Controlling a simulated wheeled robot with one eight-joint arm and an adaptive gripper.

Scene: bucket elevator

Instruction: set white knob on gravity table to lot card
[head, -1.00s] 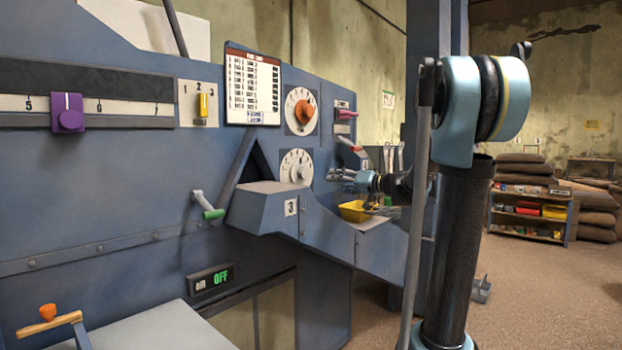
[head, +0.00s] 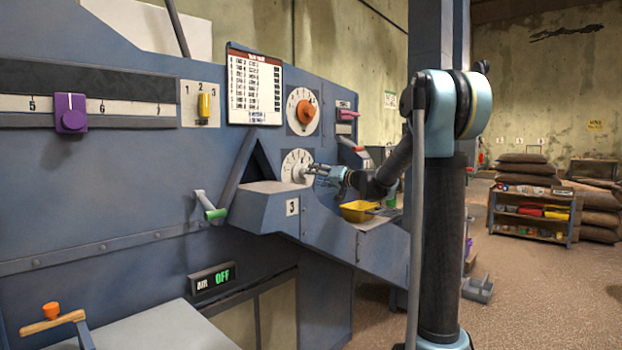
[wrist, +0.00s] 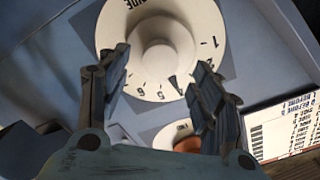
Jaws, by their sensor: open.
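The white knob (head: 298,167) sits on a round numbered dial on the blue-grey machine panel, below the orange knob (head: 305,113). In the wrist view the white knob (wrist: 161,62) stands at the dial's centre, with numbers around its rim; a dark mark shows near the 4 or 5 side, too small to read surely. My gripper (head: 308,172) is open in front of the dial; in the wrist view its fingers (wrist: 160,75) stand on either side of the knob, contact not clear. The lot card (head: 254,87) hangs left of the orange knob; its text is too small to read.
A slanted dark bar and a protruding hood (head: 262,190) numbered 3 stand left of and below the dial. A yellow scoop (head: 358,211) lies on the ledge below my gripper. A purple slider (head: 70,113) and a yellow switch (head: 204,106) are further left.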

